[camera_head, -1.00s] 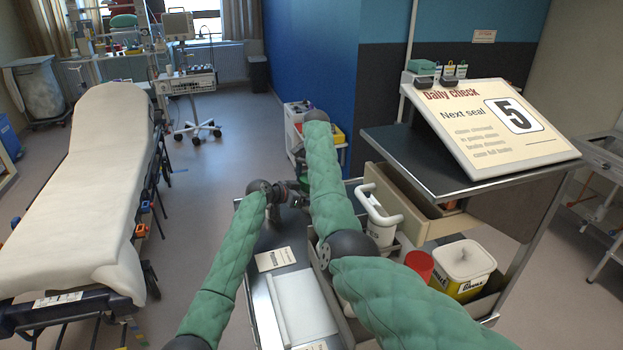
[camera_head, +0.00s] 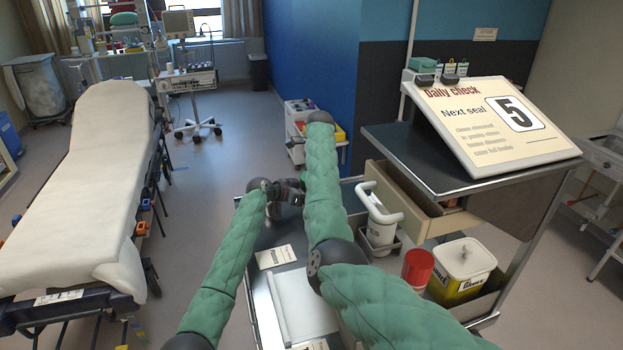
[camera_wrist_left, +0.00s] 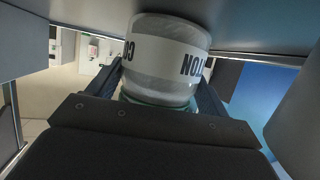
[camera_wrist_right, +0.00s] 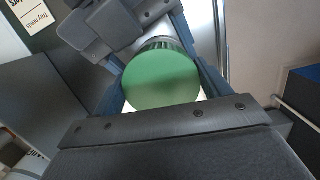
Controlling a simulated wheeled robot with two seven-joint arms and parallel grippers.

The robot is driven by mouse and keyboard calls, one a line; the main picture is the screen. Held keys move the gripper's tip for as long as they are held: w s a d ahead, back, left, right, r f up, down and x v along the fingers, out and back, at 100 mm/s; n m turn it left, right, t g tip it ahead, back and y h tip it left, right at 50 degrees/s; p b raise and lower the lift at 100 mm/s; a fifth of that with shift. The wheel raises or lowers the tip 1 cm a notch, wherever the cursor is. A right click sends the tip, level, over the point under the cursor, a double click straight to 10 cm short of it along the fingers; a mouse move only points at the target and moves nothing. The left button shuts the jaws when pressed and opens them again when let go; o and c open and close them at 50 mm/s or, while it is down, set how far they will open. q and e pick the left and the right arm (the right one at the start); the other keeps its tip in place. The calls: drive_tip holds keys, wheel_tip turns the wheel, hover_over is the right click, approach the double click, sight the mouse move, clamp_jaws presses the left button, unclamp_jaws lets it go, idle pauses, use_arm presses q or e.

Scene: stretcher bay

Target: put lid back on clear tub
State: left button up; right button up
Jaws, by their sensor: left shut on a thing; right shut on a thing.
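The clear tub (camera_wrist_left: 165,85) with a white, black-lettered label is between my left gripper's fingers (camera_wrist_left: 160,90), which are shut on it. The green round lid (camera_wrist_right: 162,82) is between my right gripper's fingers (camera_wrist_right: 163,85), shut on it. Whether the lid is seated I cannot tell. In the head view both grippers meet above the cart, left (camera_head: 272,192) and right (camera_head: 293,194); my right forearm partly hides them, and tub and lid are not clear.
Below is a steel cart top with a card (camera_head: 276,257) and white tray (camera_head: 305,308). To the right are a white handled container (camera_head: 380,225), a red cup (camera_head: 417,268), a yellow bin (camera_head: 462,270) and an open drawer (camera_head: 415,215). A sloped sign (camera_head: 495,125) stands above.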

drive_tip(key=m, duration=0.3)
drive_tip(key=shift+w+m+t, duration=0.15)
drive_tip(key=shift+m+t, duration=0.15)
drive_tip(key=shift+m, duration=0.1)
drive_tip(key=o, duration=1)
